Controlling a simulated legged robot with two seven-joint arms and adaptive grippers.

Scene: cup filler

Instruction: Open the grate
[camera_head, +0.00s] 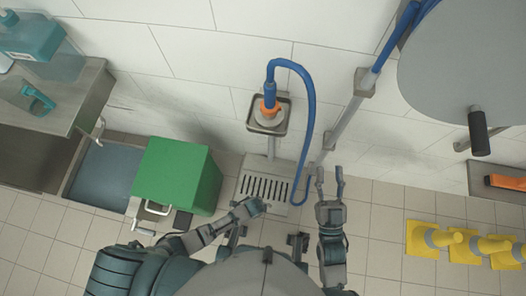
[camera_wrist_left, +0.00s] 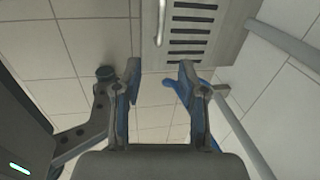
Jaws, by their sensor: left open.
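The grate (camera_head: 270,187) is a pale grey panel with dark slots, low by the wall below the cup filler (camera_head: 268,115). It also shows at the top of the left wrist view (camera_wrist_left: 190,32), with a thin handle (camera_wrist_left: 160,22) along its left side. The grate appears to lie flat in its frame. My left gripper (camera_head: 252,207) is at the grate's lower edge in the head view. In the wrist view my left gripper (camera_wrist_left: 160,76) is open and empty, its fingertips just below the handle, apart from it. My right gripper (camera_head: 330,178) is open and empty, right of the grate.
A blue hose (camera_head: 312,110) loops down to the grate's right side. A green box (camera_head: 175,175) stands to the left. A grey pipe (camera_head: 345,120) runs down the wall. Yellow items (camera_head: 460,243) lie at the right. The tiled floor between is clear.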

